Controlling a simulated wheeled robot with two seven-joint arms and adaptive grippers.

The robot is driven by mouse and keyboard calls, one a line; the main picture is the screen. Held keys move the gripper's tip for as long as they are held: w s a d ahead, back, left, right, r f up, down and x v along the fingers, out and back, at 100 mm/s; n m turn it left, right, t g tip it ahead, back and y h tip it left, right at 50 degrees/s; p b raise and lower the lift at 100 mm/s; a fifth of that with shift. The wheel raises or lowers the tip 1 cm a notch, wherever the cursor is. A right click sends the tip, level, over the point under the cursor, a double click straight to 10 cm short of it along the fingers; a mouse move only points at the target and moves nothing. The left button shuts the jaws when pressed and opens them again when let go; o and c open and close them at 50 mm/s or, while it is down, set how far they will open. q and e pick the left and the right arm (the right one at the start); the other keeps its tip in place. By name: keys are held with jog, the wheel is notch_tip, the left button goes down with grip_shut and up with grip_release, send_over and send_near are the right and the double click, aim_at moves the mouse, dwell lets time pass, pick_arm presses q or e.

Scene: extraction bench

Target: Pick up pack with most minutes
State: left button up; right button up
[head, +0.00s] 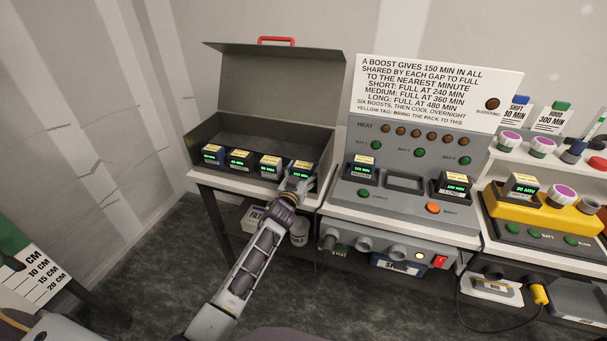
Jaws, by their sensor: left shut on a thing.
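My left gripper (292,188) is shut on the rightmost pack (300,171) in the open grey case (267,133). On the grey heat station, one pack (362,170) sits in the left bay and another pack (454,187) in the right bay. A pack reading about 90 MIN (522,186) stands on the yellow unit. My right gripper is out of view.
The case lid (277,87) stands open behind the packs. The heat station (402,205) has an empty middle bay and a sign (436,90) about boosts. The yellow unit (512,222) stands right, below a white shelf with coloured knobs.

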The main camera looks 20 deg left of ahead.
aim_at(304, 165)
pick_arm(q)
notch_tip(304, 165, up, 18)
jog(key=p, duration=0.1)
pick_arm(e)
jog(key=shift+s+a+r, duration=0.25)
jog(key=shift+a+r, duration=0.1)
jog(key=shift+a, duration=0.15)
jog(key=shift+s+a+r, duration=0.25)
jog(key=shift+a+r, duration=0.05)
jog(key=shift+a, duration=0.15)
pick_arm(q)
jog(key=shift+f, duration=0.1)
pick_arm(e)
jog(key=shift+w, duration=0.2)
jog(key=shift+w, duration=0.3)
